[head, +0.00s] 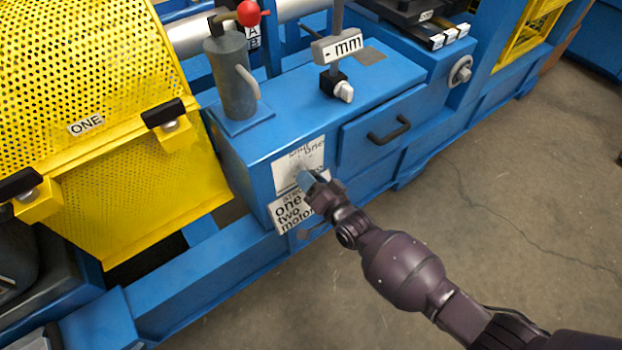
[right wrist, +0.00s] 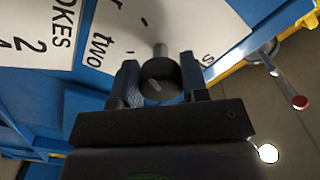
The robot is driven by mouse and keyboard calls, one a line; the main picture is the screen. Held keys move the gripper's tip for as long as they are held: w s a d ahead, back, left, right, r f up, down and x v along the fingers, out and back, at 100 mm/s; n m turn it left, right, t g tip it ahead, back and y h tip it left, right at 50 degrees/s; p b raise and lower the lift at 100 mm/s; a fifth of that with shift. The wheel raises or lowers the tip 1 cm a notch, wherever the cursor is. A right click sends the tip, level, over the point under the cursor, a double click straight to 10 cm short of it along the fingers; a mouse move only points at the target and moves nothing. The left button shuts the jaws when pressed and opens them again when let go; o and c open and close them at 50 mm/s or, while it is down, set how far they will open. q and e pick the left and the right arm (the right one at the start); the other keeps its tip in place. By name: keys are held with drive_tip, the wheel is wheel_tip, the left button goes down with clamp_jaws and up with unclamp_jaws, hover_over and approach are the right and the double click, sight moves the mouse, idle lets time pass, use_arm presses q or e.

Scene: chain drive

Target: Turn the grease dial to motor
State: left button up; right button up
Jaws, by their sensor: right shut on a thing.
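The grease dial is a dark round knob (right wrist: 158,82) with a short pale mark on its face, seen in the right wrist view. My right gripper (head: 310,184) is at the plate in the head view and hides the knob there. In the right wrist view its two fingers (right wrist: 161,84) stand on either side of the knob, shut on it. The word "two" shows on the plate beside the knob. I cannot tell which word the mark points to. My left gripper is not in view.
A lower sign (head: 292,212) reads "one", "two", "motor". A grey grease pump (head: 232,80) with a red ball lever stands above. A drawer with a black handle (head: 389,132) is to the right. Yellow perforated guards (head: 90,60) are at left. The floor at right is clear.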

idle(0.3)
drive_tip(key=o, duration=0.9)
drive_tip(key=shift+o, duration=0.2)
drive_tip(key=shift+s+d, duration=0.2)
use_arm(q)
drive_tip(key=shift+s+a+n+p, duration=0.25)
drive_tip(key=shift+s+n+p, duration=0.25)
drive_tip(key=shift+p, duration=0.6)
use_arm(e)
drive_tip(key=v, duration=1)
drive_tip(key=shift+s, duration=0.15)
